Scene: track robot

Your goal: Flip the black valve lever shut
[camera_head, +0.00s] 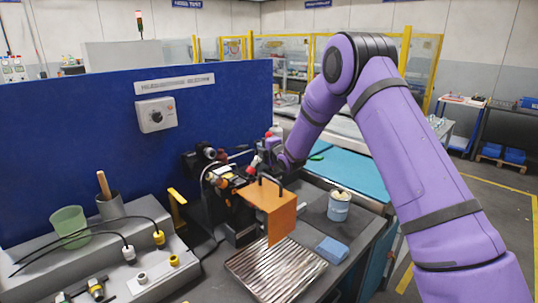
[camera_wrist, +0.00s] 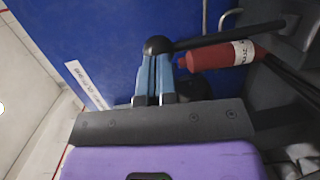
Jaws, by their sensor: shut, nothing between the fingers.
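A black lever (camera_wrist: 230,35) with a round ball knob (camera_wrist: 158,45) at its left end runs across the upper part of the wrist view, sloping slightly up to the right. My gripper (camera_wrist: 155,62) is shut and empty, its two blue fingers side by side. The fingertips overlap the underside of the knob in the picture; I cannot tell whether they touch it. In the head view, my wrist is at the far side of the machine (camera_head: 225,192), where its fingers and the lever cannot be made out clearly.
A red cylinder (camera_wrist: 218,57) with a white label lies just below the lever. A blue panel (camera_head: 75,140) stands behind the bench. An orange plate (camera_head: 268,208), a ribbed metal tray (camera_head: 274,272), a tin (camera_head: 339,206) and a blue block (camera_head: 332,250) are at the front.

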